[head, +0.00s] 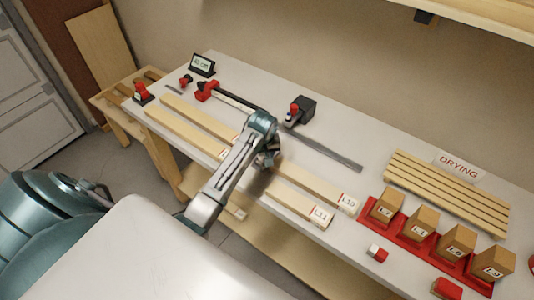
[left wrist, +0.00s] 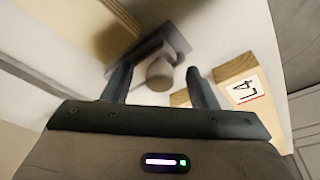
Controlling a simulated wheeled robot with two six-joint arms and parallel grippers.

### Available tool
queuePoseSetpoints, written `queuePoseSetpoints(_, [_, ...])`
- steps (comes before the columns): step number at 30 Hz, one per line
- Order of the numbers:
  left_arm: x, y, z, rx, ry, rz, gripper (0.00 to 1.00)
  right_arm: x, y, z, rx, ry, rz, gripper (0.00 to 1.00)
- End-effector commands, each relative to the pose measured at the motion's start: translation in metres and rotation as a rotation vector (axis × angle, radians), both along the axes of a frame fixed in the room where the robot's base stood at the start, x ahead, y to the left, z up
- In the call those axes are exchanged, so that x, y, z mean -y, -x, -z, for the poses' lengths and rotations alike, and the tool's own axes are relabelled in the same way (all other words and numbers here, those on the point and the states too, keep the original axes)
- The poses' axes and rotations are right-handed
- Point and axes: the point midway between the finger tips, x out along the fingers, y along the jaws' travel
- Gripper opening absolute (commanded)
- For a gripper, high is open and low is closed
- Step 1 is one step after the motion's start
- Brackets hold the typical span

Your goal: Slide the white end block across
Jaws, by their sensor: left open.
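My left gripper (head: 268,160) is over the middle of the bench, in the gap between the left and right pairs of boards. Its fingers (left wrist: 160,85) are apart in the left wrist view. A pale round knob (left wrist: 160,74) on a dark grey plate (left wrist: 150,50) lies just past and between the fingertips; I cannot tell whether they touch it. No plainly white end block can be made out; the arm may hide it in the head view. A small red and white block (head: 376,253) sits at the right front. My right gripper is not in view.
Boards (head: 185,133) lie left of the arm and labelled boards (head: 300,204) to its right. A board marked L4 (left wrist: 238,92) is close to the right finger. A grey rail (head: 325,150), red holder (head: 408,233) with wooden blocks and drying rack (head: 445,190) lie further right.

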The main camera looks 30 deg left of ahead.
Motion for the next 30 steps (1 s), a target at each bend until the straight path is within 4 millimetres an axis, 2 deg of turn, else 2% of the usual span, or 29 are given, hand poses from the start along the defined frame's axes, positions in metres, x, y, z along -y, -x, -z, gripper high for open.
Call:
queuePoseSetpoints(3, [0.0, 0.0, 0.0, 0.0, 0.0, 0.0, 0.53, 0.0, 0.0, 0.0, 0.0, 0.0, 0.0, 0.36])
queuePoseSetpoints(9, [0.0, 0.0, 0.0, 0.0, 0.0, 0.0, 0.13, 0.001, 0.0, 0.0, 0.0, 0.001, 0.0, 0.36])
queuePoseSetpoints(16, [0.0, -0.003, -0.001, 0.001, 0.0, 0.0, 0.12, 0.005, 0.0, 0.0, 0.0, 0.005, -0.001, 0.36])
queuePoseSetpoints(30, [0.002, -0.031, -0.001, 0.002, -0.001, 0.0, 0.12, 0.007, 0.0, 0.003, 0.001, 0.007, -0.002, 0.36])
